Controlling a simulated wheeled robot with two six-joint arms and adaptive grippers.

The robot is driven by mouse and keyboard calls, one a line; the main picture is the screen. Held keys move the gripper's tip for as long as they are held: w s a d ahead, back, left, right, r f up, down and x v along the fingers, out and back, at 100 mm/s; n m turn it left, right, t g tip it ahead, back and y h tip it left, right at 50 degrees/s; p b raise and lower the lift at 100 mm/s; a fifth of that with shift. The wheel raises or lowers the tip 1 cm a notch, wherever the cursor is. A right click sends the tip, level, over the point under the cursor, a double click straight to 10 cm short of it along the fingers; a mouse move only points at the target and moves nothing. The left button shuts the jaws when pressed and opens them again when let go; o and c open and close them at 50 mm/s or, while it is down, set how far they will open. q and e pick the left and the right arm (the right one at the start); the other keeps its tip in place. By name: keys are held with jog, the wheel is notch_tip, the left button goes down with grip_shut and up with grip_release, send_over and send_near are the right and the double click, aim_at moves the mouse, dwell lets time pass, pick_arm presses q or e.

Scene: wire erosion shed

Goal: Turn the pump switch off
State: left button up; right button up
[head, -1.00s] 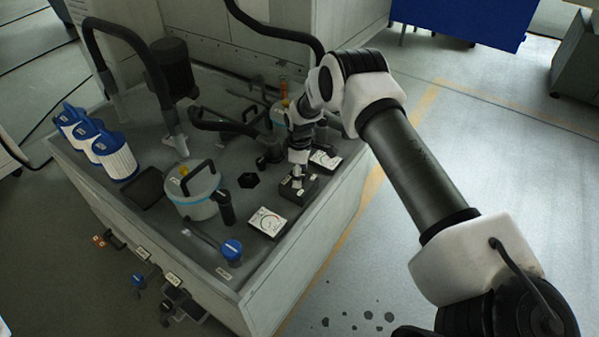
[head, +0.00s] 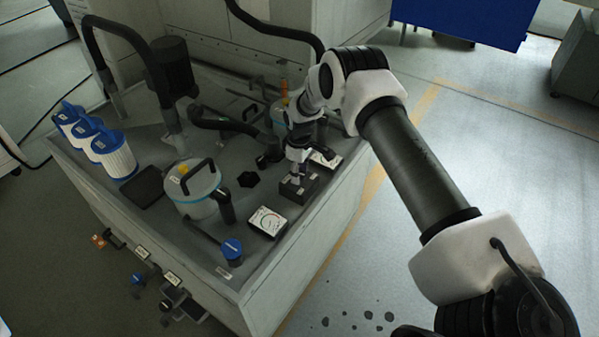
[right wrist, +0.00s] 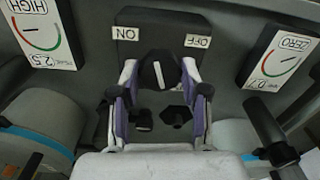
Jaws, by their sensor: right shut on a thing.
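The pump switch is a dark box (head: 307,192) with a black knob (right wrist: 160,70) on top. It stands near the tank top's right edge in the head view. In the right wrist view, where the text is upside down, an ON label (right wrist: 127,33) is left of the knob and an OFF label (right wrist: 199,41) is right. The knob's white pointer line is nearly upright, its top leaning slightly toward ON. My right gripper (right wrist: 160,76) is shut on the knob, one finger on each side; it also shows above the box in the head view (head: 298,174). My left gripper is not in view.
White dial gauges (head: 268,221) (right wrist: 282,55) flank the switch. A lidded canister (head: 196,190) with a black handle stands left of it, and a blue-capped post (head: 232,249) stands nearer. Black hoses (head: 225,126) arch behind. White filters (head: 115,157) stand far left.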

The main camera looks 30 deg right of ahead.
jog(key=m, duration=0.4)
jog(key=shift+m, duration=0.3)
jog(key=m, duration=0.4)
jog(key=shift+a+m, duration=0.1)
jog(key=shift+m, duration=0.3)
jog(key=shift+s+f, duration=0.1)
jog(key=o, duration=1.1)
jog(key=shift+o, duration=0.2)
notch_tip(320, 180, up, 12)
